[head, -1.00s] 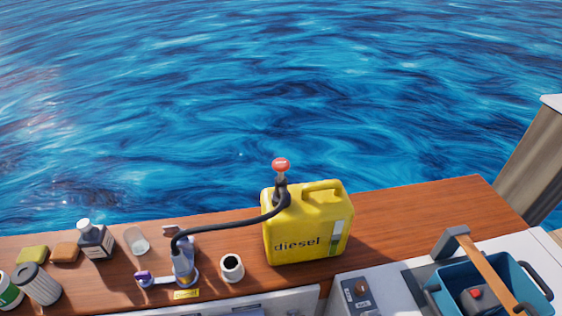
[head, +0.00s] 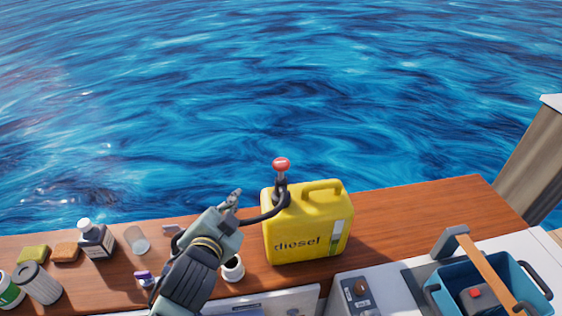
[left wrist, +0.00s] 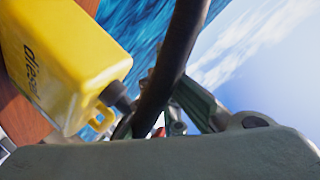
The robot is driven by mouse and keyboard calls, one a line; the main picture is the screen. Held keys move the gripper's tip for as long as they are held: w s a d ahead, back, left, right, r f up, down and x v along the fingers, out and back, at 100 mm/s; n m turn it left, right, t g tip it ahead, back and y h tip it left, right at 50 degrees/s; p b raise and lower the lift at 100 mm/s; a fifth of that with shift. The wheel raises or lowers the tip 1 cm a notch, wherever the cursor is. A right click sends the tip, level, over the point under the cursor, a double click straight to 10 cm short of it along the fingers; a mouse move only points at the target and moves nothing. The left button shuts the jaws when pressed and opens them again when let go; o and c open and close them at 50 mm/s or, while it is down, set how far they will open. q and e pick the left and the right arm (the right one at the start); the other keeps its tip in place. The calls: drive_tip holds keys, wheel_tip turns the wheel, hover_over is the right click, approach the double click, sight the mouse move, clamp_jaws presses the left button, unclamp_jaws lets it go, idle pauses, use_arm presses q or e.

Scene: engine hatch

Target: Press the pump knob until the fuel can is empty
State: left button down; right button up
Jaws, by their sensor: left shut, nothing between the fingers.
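The yellow diesel fuel can (head: 295,242) stands upright on the wooden counter. The red pump knob (head: 281,164) sits up on its stem above the can's neck. A black hose (head: 262,216) runs from the pump towards the left, where my arm hides its far end. My left gripper (head: 236,194) is shut and empty, to the left of the can and a little lower than the knob, apart from it. In the left wrist view the can (left wrist: 65,65) is at left, the hose (left wrist: 170,60) crosses close in front, and a bit of red shows near the fingers. My right gripper is not in view.
A white mug (head: 232,269) stands between my left arm and the can. Bottles, a glass (head: 136,240) and small blocks stand at left on the counter (head: 400,220). Water lies behind.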

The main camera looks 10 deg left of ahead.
use_arm(q)
drive_tip(key=w+d+r+m+t+h, duration=0.2)
drive_tip(key=r+m+t, duration=0.15)
drive_tip(key=r, duration=0.35)
drive_tip(key=w+d+r+m+t+h, duration=0.2)
drive_tip(key=d+r+m, duration=0.15)
drive_tip(key=r, duration=0.45)
drive_tip(key=w+d+r+m+t+h, duration=0.2)
drive_tip(key=w+r+m+t+h, duration=0.15)
drive_tip(key=r, duration=0.35)
drive_tip(key=s+d+r+m+g+h, duration=0.35)
drive_tip(key=d+m+g+h, duration=0.4)
drive_tip(key=m, duration=0.75)
drive_tip(key=s+d+r+m+g+h, duration=0.2)
drive_tip(key=d+r+m+g+h, duration=0.45)
drive_tip(key=m, duration=0.95)
drive_tip(key=w+a+f+m+g+y, duration=0.4)
drive_tip(key=a+f+m+y, duration=0.4)
drive_tip(key=a+f+y, duration=0.2)
drive_tip(key=shift+w+f+m+g+y, duration=0.2)
drive_tip(key=shift+w+m+g+y, duration=0.2)
drive_tip(key=shift+w+y, duration=0.55)
